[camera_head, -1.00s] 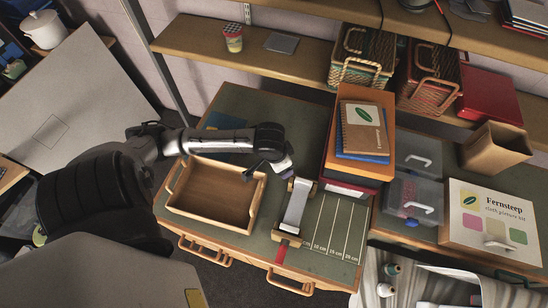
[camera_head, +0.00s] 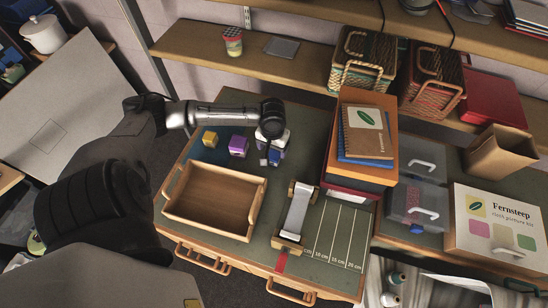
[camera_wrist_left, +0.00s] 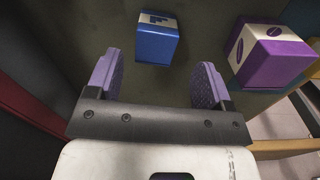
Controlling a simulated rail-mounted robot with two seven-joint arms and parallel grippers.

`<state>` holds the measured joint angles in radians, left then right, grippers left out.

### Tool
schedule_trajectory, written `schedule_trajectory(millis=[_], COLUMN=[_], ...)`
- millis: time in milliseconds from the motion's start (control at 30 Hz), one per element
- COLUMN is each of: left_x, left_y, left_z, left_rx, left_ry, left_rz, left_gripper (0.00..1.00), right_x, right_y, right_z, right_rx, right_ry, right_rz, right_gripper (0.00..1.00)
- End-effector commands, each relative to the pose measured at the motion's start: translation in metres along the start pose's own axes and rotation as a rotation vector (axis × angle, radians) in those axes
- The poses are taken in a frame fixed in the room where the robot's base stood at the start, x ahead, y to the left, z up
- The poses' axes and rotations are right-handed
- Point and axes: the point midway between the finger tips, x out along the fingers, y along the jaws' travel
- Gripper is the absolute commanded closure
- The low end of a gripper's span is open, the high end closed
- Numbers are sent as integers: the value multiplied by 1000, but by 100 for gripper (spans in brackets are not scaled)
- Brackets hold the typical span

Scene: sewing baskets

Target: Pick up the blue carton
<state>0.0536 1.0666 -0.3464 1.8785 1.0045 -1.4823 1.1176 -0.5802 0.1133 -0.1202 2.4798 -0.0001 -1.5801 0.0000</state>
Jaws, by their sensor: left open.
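The blue carton (camera_wrist_left: 157,42) stands on the green worktop. In the left wrist view it lies just beyond the fingertips, between their lines, with a pale top and a blue mark. In the head view the blue carton (camera_head: 274,157) shows partly below my left gripper (camera_head: 268,143). In the wrist view my left gripper (camera_wrist_left: 160,62) is open, its purple fingers apart with nothing between them. A purple and white carton (camera_wrist_left: 268,55) stands to the right there; it also shows in the head view (camera_head: 238,145). My right gripper is not in view.
A yellow carton (camera_head: 210,139) stands left of the purple one. An empty wooden tray (camera_head: 255,205) is in front of them. A roller device (camera_head: 297,212) and a stack of boxes with notebooks (camera_head: 345,174) stand to the right. A shelf (camera_head: 195,50) runs behind.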

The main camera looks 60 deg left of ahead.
Motion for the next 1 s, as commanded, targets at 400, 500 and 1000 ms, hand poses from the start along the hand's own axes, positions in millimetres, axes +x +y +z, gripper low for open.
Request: schedule_trajectory(millis=[400, 500, 1000], left_x=[31, 44, 63], left_y=[4, 6, 5], left_z=[2, 2, 2], left_rx=[1, 0, 3], left_ry=[-3, -2, 1], left_rz=[1, 1, 0], left_gripper=[26, 26, 27], right_x=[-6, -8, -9], right_y=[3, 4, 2], right_z=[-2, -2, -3], right_rx=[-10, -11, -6], right_ry=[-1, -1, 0], right_rz=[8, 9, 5], right_gripper=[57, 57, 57])
